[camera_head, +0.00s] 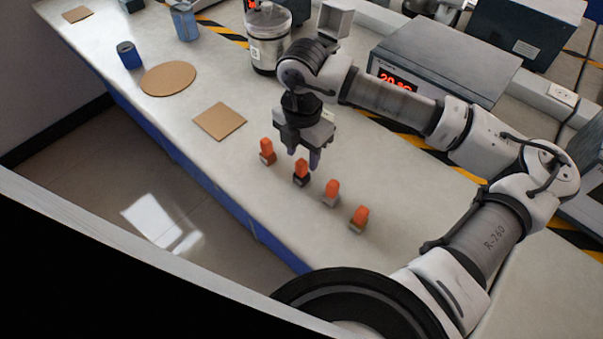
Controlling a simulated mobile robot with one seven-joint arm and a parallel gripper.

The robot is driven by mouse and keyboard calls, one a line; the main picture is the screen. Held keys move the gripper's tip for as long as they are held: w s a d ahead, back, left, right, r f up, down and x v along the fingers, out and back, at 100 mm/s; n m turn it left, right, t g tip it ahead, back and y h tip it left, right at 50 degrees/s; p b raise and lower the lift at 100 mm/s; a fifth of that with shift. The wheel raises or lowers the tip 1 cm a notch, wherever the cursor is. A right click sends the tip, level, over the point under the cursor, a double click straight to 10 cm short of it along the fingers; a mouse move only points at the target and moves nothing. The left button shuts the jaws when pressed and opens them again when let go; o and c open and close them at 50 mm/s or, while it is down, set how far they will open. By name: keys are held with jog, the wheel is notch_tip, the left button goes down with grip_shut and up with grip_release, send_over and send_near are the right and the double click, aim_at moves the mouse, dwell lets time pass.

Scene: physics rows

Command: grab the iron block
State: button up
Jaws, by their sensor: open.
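Several small blocks with orange upper parts stand in a diagonal row on the pale bench. The one at the far left has an orange-brown base (267,152). The second has a black base (301,173), the third a grey base (331,193), and the last a grey-tan base (359,218). I cannot tell from looks alone which block is iron. My gripper (303,158) points down with its two dark fingers apart and nothing seen between them. It appears just above or behind the black-based block; contact cannot be told.
A square cork mat (220,121) and a round one (168,79) lie left of the blocks. A glass jar (268,45), a blue cup (184,22) and a dark blue cylinder (129,55) stand farther back. A grey instrument (446,62) stands behind my arm. The bench's front edge (236,208) is near the blocks.

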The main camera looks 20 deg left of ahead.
jog(key=shift+f+p, duration=0.65)
jog(key=shift+f, duration=1.45)
jog(key=shift+a, duration=0.1)
jog(key=shift+c, duration=0.4)
grip_shut()
